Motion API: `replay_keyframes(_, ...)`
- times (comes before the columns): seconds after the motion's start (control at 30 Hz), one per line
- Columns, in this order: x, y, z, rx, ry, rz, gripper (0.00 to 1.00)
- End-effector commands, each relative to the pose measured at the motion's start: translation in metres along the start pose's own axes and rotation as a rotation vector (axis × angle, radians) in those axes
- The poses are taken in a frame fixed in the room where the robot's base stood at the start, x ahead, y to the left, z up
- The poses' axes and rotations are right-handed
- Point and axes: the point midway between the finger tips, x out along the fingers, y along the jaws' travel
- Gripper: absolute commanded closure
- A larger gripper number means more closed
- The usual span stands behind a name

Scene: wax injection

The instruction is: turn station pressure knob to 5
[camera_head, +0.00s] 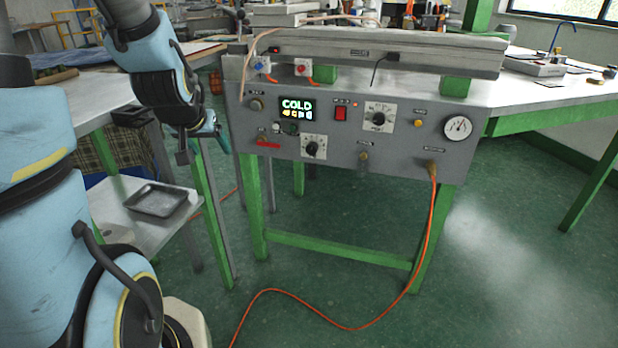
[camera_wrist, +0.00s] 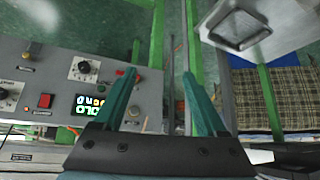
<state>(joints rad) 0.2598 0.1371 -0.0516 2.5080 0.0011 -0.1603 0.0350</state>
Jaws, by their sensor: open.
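The grey station panel (camera_head: 340,165) carries two black knobs on white dial plates. The upper knob (camera_head: 378,118) is right of the red switch; the lower knob (camera_head: 313,148) is below the lit display (camera_head: 297,108), which reads COLD. Labels are too small to tell which knob sets pressure, and pointer positions are unclear. The wrist view shows the panel upside down, with the lower knob (camera_wrist: 84,67) left of the fingers and the upper knob (camera_wrist: 4,94) at the left edge. My gripper (camera_head: 200,143) is open, empty and left of the panel; its fingers also show in the wrist view (camera_wrist: 159,75).
A round gauge (camera_head: 458,127) sits at the panel's right. A red switch (camera_head: 341,113) sits between display and upper knob. An orange cable (camera_head: 428,240) hangs from the panel to the floor. A dark tray (camera_head: 157,200) lies on a low shelf at left. Space before the panel is clear.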

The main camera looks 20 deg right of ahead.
Motion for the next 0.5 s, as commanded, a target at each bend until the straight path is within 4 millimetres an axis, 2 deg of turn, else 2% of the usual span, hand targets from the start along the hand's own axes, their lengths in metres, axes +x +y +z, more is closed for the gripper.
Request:
replay_keyframes(0.03, 0.030, 0.011, 0.009, 0.022, 0.049, 0.014, 0.26)
replay_keyframes(0.1, 0.051, 0.024, 0.005, 0.047, 0.122, 0.032, 0.26)
replay_keyframes(0.3, 0.102, 0.066, -0.003, 0.111, 0.333, 0.090, 0.26)
replay_keyframes(0.5, 0.141, 0.112, -0.005, 0.159, 0.542, 0.155, 0.26)
